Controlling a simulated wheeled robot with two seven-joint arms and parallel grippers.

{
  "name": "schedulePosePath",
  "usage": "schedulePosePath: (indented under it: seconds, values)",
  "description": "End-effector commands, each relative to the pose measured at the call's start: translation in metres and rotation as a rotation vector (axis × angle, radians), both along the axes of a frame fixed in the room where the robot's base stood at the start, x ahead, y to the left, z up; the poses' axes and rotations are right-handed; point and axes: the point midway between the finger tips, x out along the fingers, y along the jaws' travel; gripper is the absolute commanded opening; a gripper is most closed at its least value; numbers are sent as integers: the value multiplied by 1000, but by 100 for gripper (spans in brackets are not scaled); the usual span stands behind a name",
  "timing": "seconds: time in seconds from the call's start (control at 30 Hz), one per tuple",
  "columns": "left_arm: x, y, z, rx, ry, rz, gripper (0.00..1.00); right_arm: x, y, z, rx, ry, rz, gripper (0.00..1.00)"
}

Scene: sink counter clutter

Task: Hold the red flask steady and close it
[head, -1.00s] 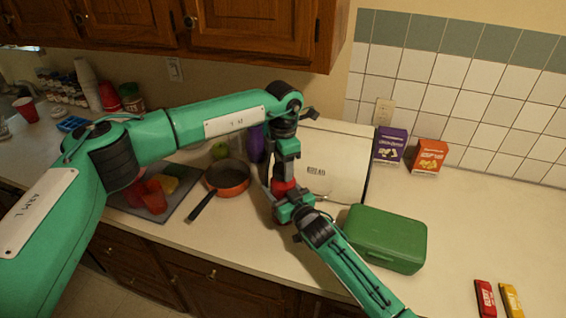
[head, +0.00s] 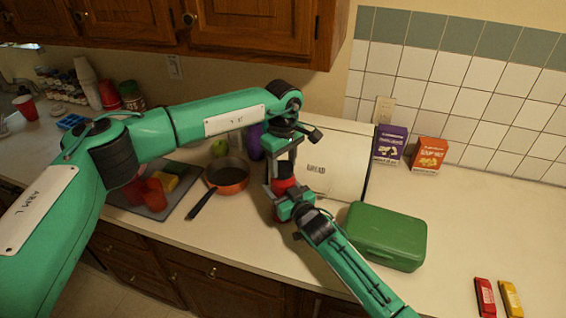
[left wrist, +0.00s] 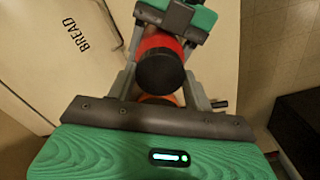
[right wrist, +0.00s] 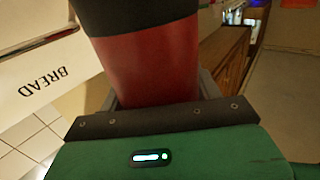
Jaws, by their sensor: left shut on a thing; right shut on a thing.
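The red flask (head: 285,186) is upright in front of the bread box, partly hidden by my grippers. My right gripper (head: 295,203) is shut around its red body. In the right wrist view the flask's red body (right wrist: 152,70) fills the jaws, with a black section at the picture's top. My left gripper (head: 283,165) points down over the flask from above. In the left wrist view its fingers are on either side of a round black cap (left wrist: 160,71), shut on it, with red flask right behind. Whether the cap is fully seated is hidden.
The bread box (head: 345,160) stands close behind both grippers. A green box (head: 388,235) is close to my right forearm. An orange pan (head: 228,178) and a dark tray (head: 190,200) with red cups lie left. The counter at right is mostly clear.

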Motion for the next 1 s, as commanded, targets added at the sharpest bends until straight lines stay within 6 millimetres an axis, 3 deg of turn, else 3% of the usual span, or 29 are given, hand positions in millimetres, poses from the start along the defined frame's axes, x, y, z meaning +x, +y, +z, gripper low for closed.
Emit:
schedulePosePath:
  seconds: [0.7,1.0]
  values:
    - [1,0,0,1,-1,-1159,30,0,0,-1,-1,2,-1,1]
    - [1,1,0,1,-2,-1345,30,0,-1,-1,-1,2,-1,1]
